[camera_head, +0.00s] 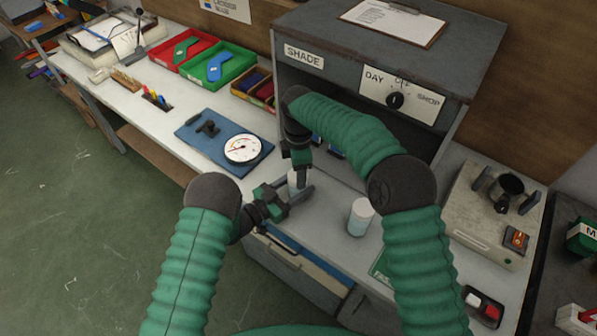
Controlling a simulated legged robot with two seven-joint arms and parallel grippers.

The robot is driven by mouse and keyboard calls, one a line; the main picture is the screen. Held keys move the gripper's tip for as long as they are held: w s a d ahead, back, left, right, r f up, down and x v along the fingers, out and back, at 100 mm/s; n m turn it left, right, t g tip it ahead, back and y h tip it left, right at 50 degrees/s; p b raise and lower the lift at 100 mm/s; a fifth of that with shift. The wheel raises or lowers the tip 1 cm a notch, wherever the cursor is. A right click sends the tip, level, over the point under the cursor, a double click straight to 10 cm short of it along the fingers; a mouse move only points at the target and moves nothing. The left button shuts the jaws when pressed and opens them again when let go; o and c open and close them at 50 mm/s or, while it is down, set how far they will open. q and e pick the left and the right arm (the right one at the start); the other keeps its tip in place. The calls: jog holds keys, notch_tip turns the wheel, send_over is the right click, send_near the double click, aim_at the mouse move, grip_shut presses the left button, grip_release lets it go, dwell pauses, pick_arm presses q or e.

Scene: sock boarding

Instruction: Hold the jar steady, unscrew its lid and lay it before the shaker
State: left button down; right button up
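A small pale jar (293,182) stands on the bench in front of the grey shade box, partly hidden by my grippers. My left gripper (294,196) is low at the jar, its dark fingers around the body and seemingly closed on it. My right gripper (301,178) points down from above, its fingers at the jar's top; its finger gap and the lid are hidden. A grey machine with a dark round holder, two posts and a red switch, seemingly the shaker (482,225), stands at the right.
A second pale cylinder with a white top (359,218) stands right of the grippers. The grey shade box (400,55) rises behind.

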pick_arm(q)
jog(key=shift+s+d, duration=0.1)
jog(key=shift+s, duration=0.05)
pick_arm(e)
jog(key=n, duration=0.3)
jog(key=shift+w, duration=0.2)
jog(key=n, duration=0.5)
jog(key=shift+a+r+n, duration=0.1)
jog(key=shift+n, duration=0.3)
jog(key=shift+s+r, duration=0.1)
jog(key=shift+r, duration=0.1)
jog(key=shift+r, duration=0.95)
jog(key=shift+s+r, duration=0.1)
jog(key=shift+r, duration=1.9)
pick_arm(q)
jog(key=shift+c, duration=2.2)
grip_release()
